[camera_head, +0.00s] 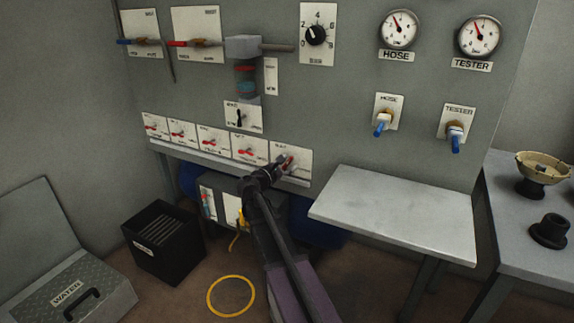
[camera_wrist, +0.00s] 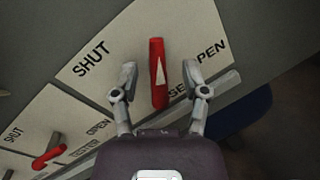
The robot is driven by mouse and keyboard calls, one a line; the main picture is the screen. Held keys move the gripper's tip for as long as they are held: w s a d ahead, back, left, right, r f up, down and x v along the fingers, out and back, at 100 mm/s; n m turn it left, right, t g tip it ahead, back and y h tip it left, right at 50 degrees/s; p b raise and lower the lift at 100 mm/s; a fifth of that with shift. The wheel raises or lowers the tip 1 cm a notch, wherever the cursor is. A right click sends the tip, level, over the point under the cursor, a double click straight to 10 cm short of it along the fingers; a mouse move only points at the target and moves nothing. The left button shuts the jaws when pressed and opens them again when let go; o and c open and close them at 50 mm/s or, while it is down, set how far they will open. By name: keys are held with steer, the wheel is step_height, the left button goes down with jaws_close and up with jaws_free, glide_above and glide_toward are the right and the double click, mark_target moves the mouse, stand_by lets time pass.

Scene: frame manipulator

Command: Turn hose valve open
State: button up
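The red lever (camera_wrist: 157,88) with a white arrow stands on a white plate (camera_wrist: 122,48) in the wrist view. SHUT is printed to its left and OPEN to its right; lower lettering ending in "SE" is partly covered. The arrow points up the picture, between the two words. My gripper (camera_wrist: 160,72) is open, with one finger on each side of the lever and gaps visible. In the head view, my gripper (camera_head: 274,168) is at the rightmost plate of the lower row, by its red lever (camera_head: 287,162).
Another red lever (camera_wrist: 48,157) sits on the neighbouring plate, left of my gripper. A grey shelf (camera_head: 400,210) juts out at right. Blue-handled valves marked HOSE (camera_head: 382,124) and TESTER (camera_head: 455,138) are above it. A black bin (camera_head: 160,250) stands on the floor.

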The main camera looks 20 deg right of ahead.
jaws_close()
steer(key=shift+m, duration=0.4)
steer(key=m+y+p, duration=0.1)
steer(key=m+p, duration=0.1)
steer(key=m, duration=0.2)
steer(key=shift+s+r+m, duration=0.1)
steer(key=shift+m, duration=0.2)
steer(key=m+y, duration=0.1)
steer(key=m, duration=0.1)
steer(key=m+p, duration=0.1)
steer(key=m, duration=0.2)
steer(key=shift+t+y, duration=0.3)
steer(key=shift+y, duration=0.1)
steer(key=shift+o, duration=0.3)
jaws_free()
